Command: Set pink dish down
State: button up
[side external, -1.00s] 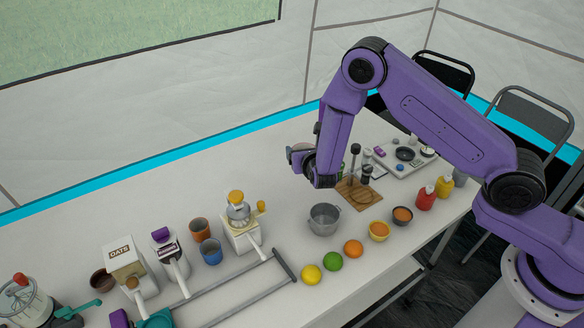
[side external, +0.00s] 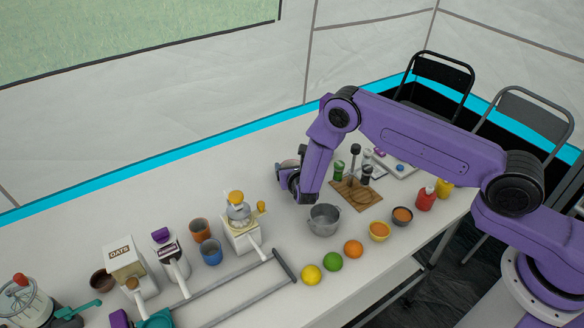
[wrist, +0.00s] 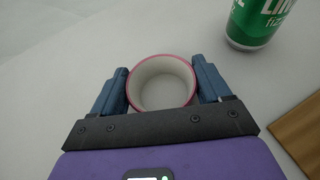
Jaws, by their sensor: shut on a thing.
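The pink dish (wrist: 163,88) is a small round cup with a pale inside and a pink rim. In the wrist view it sits between the two blue fingers of my gripper (wrist: 162,80), which are shut on its sides. The dish looks upright with an empty inside. In the side view my gripper (side external: 288,182) is low over the back part of the white table (side external: 262,165), left of the wooden board. My gripper mostly hides the dish there, and I cannot tell whether its base touches the table.
A green can (wrist: 254,24) stands ahead right of the dish; a wooden board (wrist: 302,132) lies to the right. A grey pot (side external: 323,220) stands in front of my gripper. A grinder (side external: 240,222) and cups stand to the left. The table behind and left of my gripper is clear.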

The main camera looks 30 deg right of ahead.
jog(key=o, duration=1)
jog(key=shift+f, duration=0.1)
jog(key=shift+s+r, duration=0.1)
jog(key=shift+r, duration=0.1)
jog(key=v, duration=1.1)
jog(key=shift+s+a+r, duration=0.1)
jog(key=shift+s+a, duration=0.1)
jog(key=shift+s, duration=0.15)
